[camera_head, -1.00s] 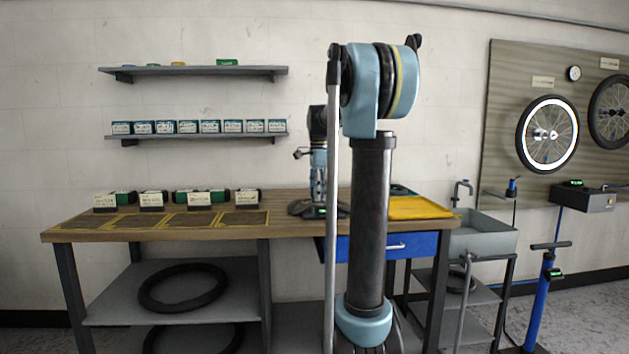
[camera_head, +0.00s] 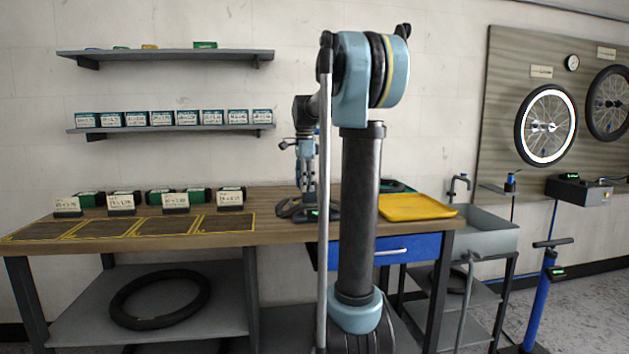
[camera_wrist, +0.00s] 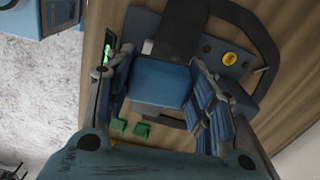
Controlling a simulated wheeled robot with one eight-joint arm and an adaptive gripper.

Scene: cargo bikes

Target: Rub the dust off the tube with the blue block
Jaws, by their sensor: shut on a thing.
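A blue block (camera_wrist: 160,84) sits between the two fingers of my gripper (camera_wrist: 166,92) in the wrist view, and the fingers are shut on it. A dark curved band (camera_wrist: 246,28) beyond the block may be the tube; I cannot tell for sure, and no dust can be made out. Whether the block touches it is unclear. In the head view my gripper (camera_head: 306,180) points down over a dark stand (camera_head: 290,208) on the wooden workbench (camera_head: 285,234). Part of the stand is hidden behind my arm.
A yellow tray (camera_head: 415,207) lies right of the stand, before a grey sink (camera_head: 485,240). Small labelled boxes (camera_head: 121,202) line the bench's left side behind marked dark mats (camera_head: 165,227). A black tyre (camera_head: 160,299) lies on the lower shelf. Two wall shelves (camera_head: 170,128) hang above.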

